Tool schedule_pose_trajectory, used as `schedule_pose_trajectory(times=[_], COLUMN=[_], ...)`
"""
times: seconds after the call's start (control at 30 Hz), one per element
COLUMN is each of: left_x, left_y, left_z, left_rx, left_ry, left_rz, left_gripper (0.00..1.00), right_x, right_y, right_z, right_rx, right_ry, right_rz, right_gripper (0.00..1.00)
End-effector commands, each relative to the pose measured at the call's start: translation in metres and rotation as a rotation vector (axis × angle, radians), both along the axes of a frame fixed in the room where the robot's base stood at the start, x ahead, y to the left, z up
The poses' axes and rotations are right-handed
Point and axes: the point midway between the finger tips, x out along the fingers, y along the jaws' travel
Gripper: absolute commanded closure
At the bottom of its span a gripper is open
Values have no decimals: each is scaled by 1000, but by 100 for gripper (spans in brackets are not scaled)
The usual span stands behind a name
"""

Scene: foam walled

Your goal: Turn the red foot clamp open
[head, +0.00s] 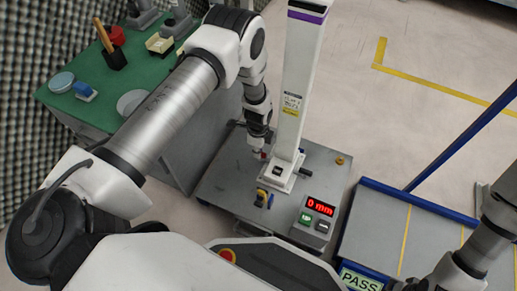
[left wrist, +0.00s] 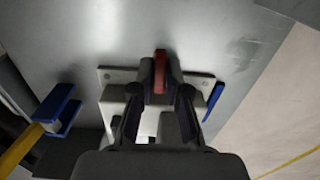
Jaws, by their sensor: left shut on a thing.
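The red foot clamp (left wrist: 160,72) is a small upright red lever on a pale plate with bolt holes, in the left wrist view. The plate lies on a grey metal platform (head: 225,184). My left gripper (left wrist: 160,97) is shut on the red clamp, with one dark finger on each side of it. In the head view the left gripper (head: 261,148) points down beside the foot of the white column (head: 298,85). There the clamp (head: 263,155) is mostly hidden by the gripper. My right gripper is out of view; only its arm shows at the lower right.
A control box with a red "0 mm" display (head: 319,206) stands on the platform. A yellow and black lever (head: 262,196) is nearby. A green table (head: 90,105) with tools is at left. A blue-edged platform (head: 390,232) lies at right.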

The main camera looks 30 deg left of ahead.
Motion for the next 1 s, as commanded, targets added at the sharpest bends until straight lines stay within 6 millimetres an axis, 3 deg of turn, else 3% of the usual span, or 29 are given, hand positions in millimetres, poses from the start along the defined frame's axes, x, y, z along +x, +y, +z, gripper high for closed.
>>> schedule_pose_trajectory(times=[0.27, 1.0], left_x=[-1, -4], left_y=[0, -2], left_z=[2, 1], left_rx=[1, 0], left_ry=[0, 1], left_rz=[174, 869], left_gripper=[100, 100], right_x=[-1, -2], right_y=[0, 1], right_z=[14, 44], right_rx=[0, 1], right_ry=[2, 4], right_rz=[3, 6], right_gripper=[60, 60])
